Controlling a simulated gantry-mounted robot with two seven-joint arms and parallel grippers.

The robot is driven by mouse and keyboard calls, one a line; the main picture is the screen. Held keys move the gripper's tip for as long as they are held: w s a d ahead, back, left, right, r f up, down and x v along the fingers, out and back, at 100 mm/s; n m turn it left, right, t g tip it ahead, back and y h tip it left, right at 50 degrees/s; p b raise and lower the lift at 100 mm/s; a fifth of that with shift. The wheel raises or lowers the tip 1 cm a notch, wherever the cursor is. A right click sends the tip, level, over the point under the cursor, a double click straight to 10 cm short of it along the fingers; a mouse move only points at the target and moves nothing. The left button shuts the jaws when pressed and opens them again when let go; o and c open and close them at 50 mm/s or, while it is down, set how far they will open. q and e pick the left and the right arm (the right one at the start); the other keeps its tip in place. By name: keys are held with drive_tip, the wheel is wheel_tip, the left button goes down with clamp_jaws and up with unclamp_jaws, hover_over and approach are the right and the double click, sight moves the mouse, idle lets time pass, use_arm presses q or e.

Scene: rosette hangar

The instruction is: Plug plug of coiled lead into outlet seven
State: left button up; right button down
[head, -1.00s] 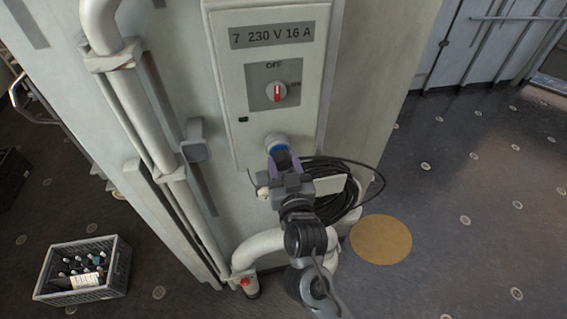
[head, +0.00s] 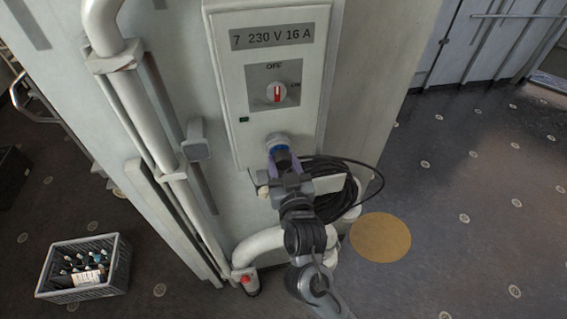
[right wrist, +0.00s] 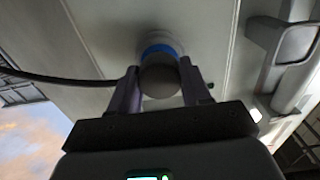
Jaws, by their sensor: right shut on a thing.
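Outlet seven (head: 276,139) is a round grey socket with a blue ring, low on the light panel (head: 229,98) labelled "7 230 V 16 A". My right gripper (head: 282,160) is at the outlet and shut on the plug. In the right wrist view the grey plug (right wrist: 160,78) sits between the two fingers, in line with the blue ring (right wrist: 161,49) and against it. I cannot tell how deep it sits. The coiled black lead (head: 335,190) hangs on the pillar behind my right arm; a dark cable (right wrist: 55,78) runs off left in the wrist view. My left gripper is not in view.
Thick pipes (head: 140,115) run down the pillar's left. A crate of bottles (head: 88,291) and a yellow disc (head: 380,237) are on the floor.

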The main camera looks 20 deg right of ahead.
drive_tip(key=shift+w+d, duration=0.15)
drive_tip(key=shift+w, duration=0.45)
drive_tip(key=shift+c, duration=2.1)
unclamp_jaws()
